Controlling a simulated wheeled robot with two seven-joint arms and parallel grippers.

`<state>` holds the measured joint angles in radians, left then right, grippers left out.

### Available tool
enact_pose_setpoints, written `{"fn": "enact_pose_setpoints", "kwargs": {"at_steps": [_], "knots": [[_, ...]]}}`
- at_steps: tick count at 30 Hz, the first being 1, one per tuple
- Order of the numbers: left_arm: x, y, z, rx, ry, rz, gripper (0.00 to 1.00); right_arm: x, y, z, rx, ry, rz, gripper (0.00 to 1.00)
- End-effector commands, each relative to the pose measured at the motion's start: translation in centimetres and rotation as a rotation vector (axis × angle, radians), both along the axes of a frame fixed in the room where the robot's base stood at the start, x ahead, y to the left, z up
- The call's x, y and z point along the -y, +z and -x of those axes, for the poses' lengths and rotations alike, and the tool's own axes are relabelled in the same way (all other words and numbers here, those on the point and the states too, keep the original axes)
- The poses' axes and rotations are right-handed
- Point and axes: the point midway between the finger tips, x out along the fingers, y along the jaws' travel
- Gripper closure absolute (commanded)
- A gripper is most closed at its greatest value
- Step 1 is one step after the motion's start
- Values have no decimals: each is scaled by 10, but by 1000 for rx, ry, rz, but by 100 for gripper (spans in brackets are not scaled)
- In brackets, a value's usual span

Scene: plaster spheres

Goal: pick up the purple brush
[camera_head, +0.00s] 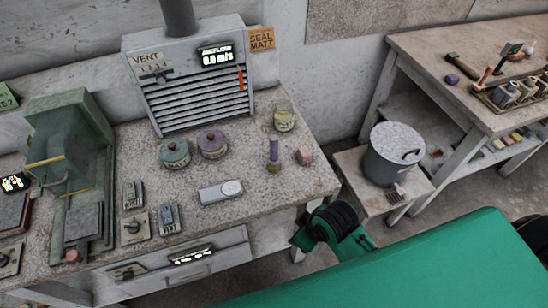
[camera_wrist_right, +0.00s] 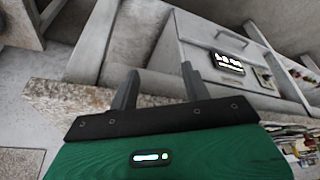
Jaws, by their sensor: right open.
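The purple brush (camera_head: 274,152) stands upright near the right end of the speckled workbench top (camera_head: 245,160), with a purple handle above a tan lower end. It does not show in the right wrist view. My right arm, green with a black joint, is beyond the bench's right front corner in the head view, clear of the brush; its fingertips cannot be made out there. In the right wrist view my right gripper (camera_wrist_right: 159,85) is open and empty, its two grey fingers spread apart. My left gripper is not in view.
A pink lump (camera_head: 304,156) sits just right of the brush, and a yellowish jar (camera_head: 284,115) stands behind it. Purple (camera_head: 212,144) and teal (camera_head: 174,153) lidded pots and a grey device (camera_head: 220,192) lie to its left. A lidded bucket (camera_head: 393,155) stands on a low stand.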

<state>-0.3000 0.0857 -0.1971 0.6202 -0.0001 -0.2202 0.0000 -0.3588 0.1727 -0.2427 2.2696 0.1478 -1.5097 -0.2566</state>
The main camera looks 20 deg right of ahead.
Motion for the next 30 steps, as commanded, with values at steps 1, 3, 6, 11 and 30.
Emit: {"fn": "enact_pose_setpoints", "kwargs": {"at_steps": [1,3,6,11,30], "knots": [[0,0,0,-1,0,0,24,-8,12,-9,23,74,2,52],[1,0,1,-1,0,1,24,-20,24,-18,46,181,4,52],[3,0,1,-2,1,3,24,-37,38,-32,83,341,15,52],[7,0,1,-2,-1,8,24,-64,58,-58,148,640,51,52],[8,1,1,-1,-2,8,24,-90,139,-159,288,1954,393,52]]}}
